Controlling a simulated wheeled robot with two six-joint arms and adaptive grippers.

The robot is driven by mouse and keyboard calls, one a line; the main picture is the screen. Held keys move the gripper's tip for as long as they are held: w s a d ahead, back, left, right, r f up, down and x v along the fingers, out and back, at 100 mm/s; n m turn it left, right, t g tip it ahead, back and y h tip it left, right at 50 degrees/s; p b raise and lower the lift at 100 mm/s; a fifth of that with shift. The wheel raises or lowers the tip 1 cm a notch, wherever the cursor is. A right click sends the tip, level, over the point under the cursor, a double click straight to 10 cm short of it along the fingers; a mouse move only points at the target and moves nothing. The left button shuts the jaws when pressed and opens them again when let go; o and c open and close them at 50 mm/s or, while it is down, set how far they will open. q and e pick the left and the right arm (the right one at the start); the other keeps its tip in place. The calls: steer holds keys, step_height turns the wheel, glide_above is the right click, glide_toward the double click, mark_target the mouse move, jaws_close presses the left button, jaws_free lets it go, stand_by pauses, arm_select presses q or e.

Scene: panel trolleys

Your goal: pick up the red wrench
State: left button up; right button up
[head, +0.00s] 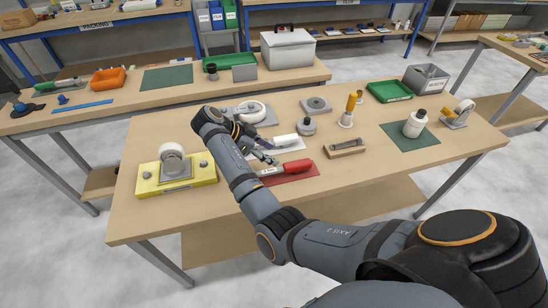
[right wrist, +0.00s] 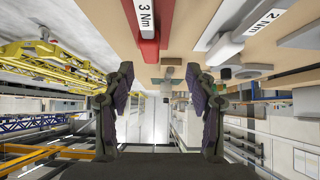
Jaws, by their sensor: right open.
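The red wrench (head: 290,168), with a white label, lies on a dark red mat (head: 306,181) near the front edge of the table. It also shows at the top of the right wrist view (right wrist: 150,48), where its label reads "3 Nm". My right gripper (head: 268,158) is just behind and left of it, beside the wrench's labelled end. Its two fingers stand apart with nothing between them in the right wrist view (right wrist: 160,80). My right forearm crosses the table left of the wrench. My left gripper is not in view.
A white-handled wrench (head: 285,141), labelled "2 Nm" in the right wrist view (right wrist: 238,30), lies close behind. A wooden block with a tool (head: 345,148) is to the right. A yellow fixture (head: 150,187) stands left of my forearm. Bare tabletop lies right of the red mat.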

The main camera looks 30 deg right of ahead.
mark_target(288, 165)
steer(key=shift+s+d, duration=0.15)
steer(key=shift+s, duration=0.4)
steer(key=b+x, duration=0.1)
steer(key=x, duration=0.1)
steer(key=shift+s+d+f, duration=0.15)
steer(key=shift+s+d, duration=0.05)
steer(key=shift+p+x, duration=0.35)
steer(key=shift+x, duration=0.75)
steer(key=shift+d+f, duration=0.1)
steer(key=shift+f, duration=0.1)
steer(key=x, duration=0.2)
steer(key=p+x, duration=0.1)
steer(key=x, duration=0.1)
steer(key=shift+s+f, duration=0.25)
steer(key=shift+f, duration=0.2)
steer(key=c, duration=0.5)
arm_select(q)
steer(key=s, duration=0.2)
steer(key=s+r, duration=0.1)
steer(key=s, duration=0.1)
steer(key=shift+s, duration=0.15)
arm_select(e)
jaws_close()
